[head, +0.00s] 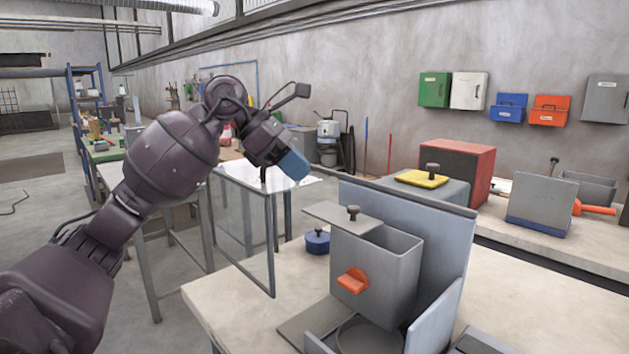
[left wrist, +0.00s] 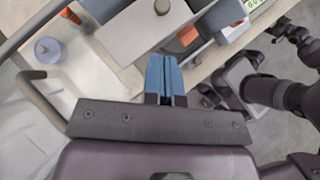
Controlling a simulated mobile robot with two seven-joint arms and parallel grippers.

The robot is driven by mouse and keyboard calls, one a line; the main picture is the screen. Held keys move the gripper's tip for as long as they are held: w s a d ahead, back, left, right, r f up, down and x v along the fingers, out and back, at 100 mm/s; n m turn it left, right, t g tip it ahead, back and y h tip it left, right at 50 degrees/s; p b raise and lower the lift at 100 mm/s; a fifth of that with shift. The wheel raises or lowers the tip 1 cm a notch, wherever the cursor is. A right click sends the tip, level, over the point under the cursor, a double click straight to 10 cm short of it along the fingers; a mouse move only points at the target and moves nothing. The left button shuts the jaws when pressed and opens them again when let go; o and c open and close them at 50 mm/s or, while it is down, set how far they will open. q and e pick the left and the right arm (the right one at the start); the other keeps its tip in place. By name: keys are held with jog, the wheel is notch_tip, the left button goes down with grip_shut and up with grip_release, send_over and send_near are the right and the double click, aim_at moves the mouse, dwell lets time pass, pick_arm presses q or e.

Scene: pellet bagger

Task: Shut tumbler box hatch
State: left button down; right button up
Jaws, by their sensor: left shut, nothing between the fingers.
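A grey open-topped box (head: 400,262) with an orange knob (head: 352,281) stands on the bench in front of an upright grey panel. A flat grey plate (head: 322,212) with a dark knob (head: 353,212) sits at its top left, leaving the opening uncovered. To its left stands a clear framed panel (head: 245,232), swung outward. I cannot tell for sure which of these is the hatch. My left gripper (head: 293,165) is shut and empty, above the clear panel's top. Its blue fingertips (left wrist: 165,78) are together in the left wrist view. My right gripper's fingers do not show.
The bench front right of the pot is partly clear.

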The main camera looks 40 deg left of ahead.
aim_at(336, 221)
pick_arm(q)
jog(key=b+x, duration=0.1)
jog(key=x, duration=0.8)
jog(key=shift+b, duration=0.3)
jog(key=shift+d, duration=0.1)
jog(key=shift+d, duration=0.3)
jog(key=d, duration=0.8)
jog(key=shift+s+p, duration=0.35)
jog(key=shift+p, duration=0.05)
